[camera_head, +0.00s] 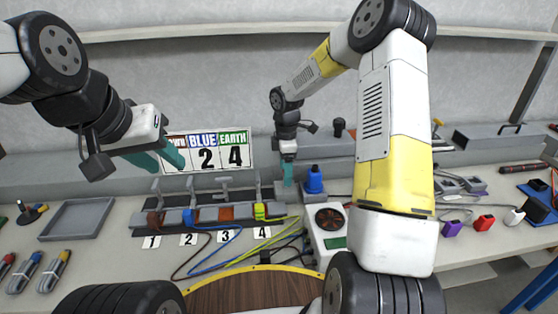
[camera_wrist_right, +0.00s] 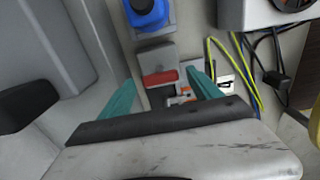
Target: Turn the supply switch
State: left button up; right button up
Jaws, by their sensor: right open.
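A small switch with a red bar-shaped handle (camera_wrist_right: 160,78) on a grey base shows in the right wrist view, just below a blue round part (camera_wrist_right: 147,12). My right gripper (camera_wrist_right: 157,92) is open, its teal fingers on either side of the red handle in the picture; I cannot tell whether they touch it. In the head view my right gripper (camera_head: 287,173) points down beside the blue part (camera_head: 314,180) and hides the switch. My left gripper (camera_head: 160,158) is open and empty, in front of the sign at the left.
A terminal row (camera_head: 212,214) with several upright levers and numbered cards stands left of my right gripper. A white box with a fan (camera_head: 328,222) stands close on the right. Loose wires (camera_head: 255,250) cross the bench front. A grey tray (camera_head: 76,220) lies at left.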

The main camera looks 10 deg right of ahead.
jog(key=shift+f, duration=0.1)
jog(key=c, duration=1.4)
jog(key=shift+m, duration=0.3)
jog(key=m, duration=0.3)
jog(key=shift+m, duration=0.3)
jog(key=m, duration=0.4)
jog(key=shift+m, duration=0.3)
jog(key=m, duration=0.9)
